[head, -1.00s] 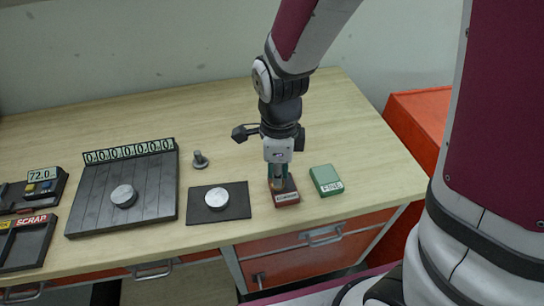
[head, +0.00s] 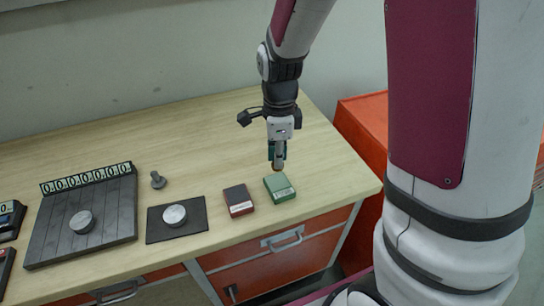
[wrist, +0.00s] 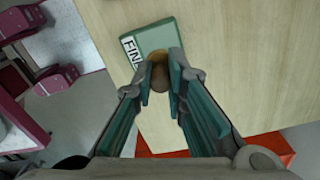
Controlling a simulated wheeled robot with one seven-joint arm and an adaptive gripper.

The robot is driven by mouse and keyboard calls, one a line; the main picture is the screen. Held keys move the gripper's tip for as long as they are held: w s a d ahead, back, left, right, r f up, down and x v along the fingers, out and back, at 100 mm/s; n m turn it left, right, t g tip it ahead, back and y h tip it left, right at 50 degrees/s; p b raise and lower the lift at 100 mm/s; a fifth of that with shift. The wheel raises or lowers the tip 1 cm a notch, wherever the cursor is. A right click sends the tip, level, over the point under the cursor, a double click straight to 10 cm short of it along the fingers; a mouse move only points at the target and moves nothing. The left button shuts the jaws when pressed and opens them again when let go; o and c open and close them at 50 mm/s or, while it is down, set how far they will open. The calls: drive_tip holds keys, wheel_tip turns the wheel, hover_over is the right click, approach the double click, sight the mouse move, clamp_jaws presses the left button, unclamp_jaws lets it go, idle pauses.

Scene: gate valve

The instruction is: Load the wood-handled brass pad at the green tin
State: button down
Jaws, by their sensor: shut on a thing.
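The green tin (head: 280,187), with a white label, sits on the bench at the right front. In the wrist view its green top (wrist: 152,38) and label reading "FIN", partly cut off by the finger, show just past my fingertips. My gripper (head: 278,158) points down at the tin's back edge. It is shut on the wood-handled brass pad (wrist: 158,61), whose brown round end shows between the fingertips in the wrist view. The pad's lower end is at or just above the tin; I cannot tell if they touch.
A red tin with a dark top (head: 238,199) stands just left of the green tin. A black mat with a metal disc (head: 174,214), a slatted dark plate (head: 85,228) with number tiles, and a small metal peg (head: 158,180) lie further left. The bench behind is clear.

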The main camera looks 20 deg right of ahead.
drive_tip(key=b, duration=0.3)
hover_over(277, 182)
wheel_tip(277, 182, down, 4)
drive_tip(key=shift+w+f, duration=0.1)
drive_tip(key=shift+f, duration=0.35)
drive_tip(key=shift+f, duration=0.6)
idle(2.2)
drive_tip(key=shift+r+p, duration=2.35)
drive_tip(key=shift+r, duration=1.25)
